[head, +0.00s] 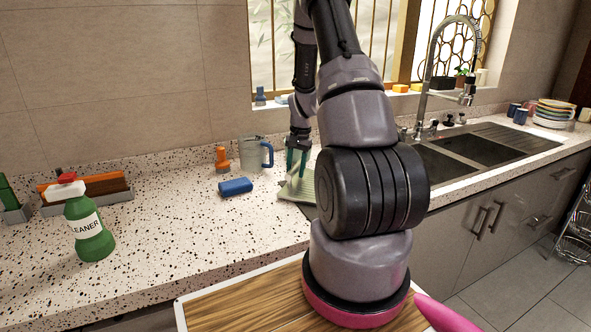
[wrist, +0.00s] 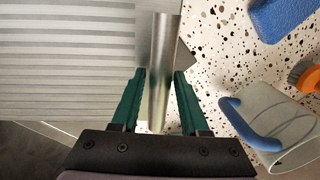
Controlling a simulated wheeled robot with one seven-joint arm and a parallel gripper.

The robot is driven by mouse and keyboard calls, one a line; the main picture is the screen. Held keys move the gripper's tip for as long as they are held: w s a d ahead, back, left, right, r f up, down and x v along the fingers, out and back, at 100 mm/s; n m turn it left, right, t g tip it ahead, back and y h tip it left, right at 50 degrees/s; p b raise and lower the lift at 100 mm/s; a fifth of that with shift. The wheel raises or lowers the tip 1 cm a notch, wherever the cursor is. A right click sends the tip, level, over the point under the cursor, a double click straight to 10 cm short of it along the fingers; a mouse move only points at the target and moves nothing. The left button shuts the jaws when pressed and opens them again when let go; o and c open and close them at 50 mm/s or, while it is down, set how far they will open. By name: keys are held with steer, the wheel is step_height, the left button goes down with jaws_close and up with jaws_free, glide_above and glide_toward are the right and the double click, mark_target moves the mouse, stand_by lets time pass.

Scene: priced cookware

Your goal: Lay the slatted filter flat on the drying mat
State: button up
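The slatted filter (wrist: 65,65) is a pale grey metal panel with parallel slats. In the head view the filter (head: 299,187) appears as a pale slatted piece under my gripper, partly hidden by my arm. My gripper (head: 298,157) has green fingers and points down. In the wrist view my gripper (wrist: 160,73) has its fingers apart, one on each side of a shiny metal bar (wrist: 164,50) along the filter's side. Narrow gaps show beside the bar. A dark grey corner (wrist: 186,57) sticks out from under the filter, probably the drying mat, otherwise mostly hidden.
A blue sponge (head: 235,187), an orange-topped item (head: 222,159) and a clear jug (head: 251,155) with a blue handle stand left of my gripper. A green cleaner bottle (head: 88,225) is farther left. The sink (head: 470,148) is right.

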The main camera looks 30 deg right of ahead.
steer(key=shift+o, duration=0.6)
step_height(320, 180, up, 11)
steer(key=s, duration=0.1)
steer(key=shift+d, duration=0.4)
steer(key=s+a+r+n+t, duration=0.1)
steer(key=s+a+r+t, duration=0.1)
steer(key=s+a+r, duration=0.5)
steer(key=s+a+r+n+t, duration=0.15)
steer(key=a+r, duration=0.35)
steer(key=r, duration=0.6)
steer(key=s+a+r+n+t, duration=0.1)
steer(key=s+a+r, duration=0.1)
steer(key=s, duration=0.3)
steer(key=s+a+r+n, duration=0.1)
steer(key=s+a+r, duration=0.1)
steer(key=s, duration=0.3)
steer(key=s+a+r+n+t+y, duration=0.1)
steer(key=s+a+r, duration=0.2)
steer(key=s+a, duration=0.1)
steer(key=shift+s+t, duration=0.35)
steer(key=shift+s, duration=0.55)
steer(key=shift+a, duration=0.1)
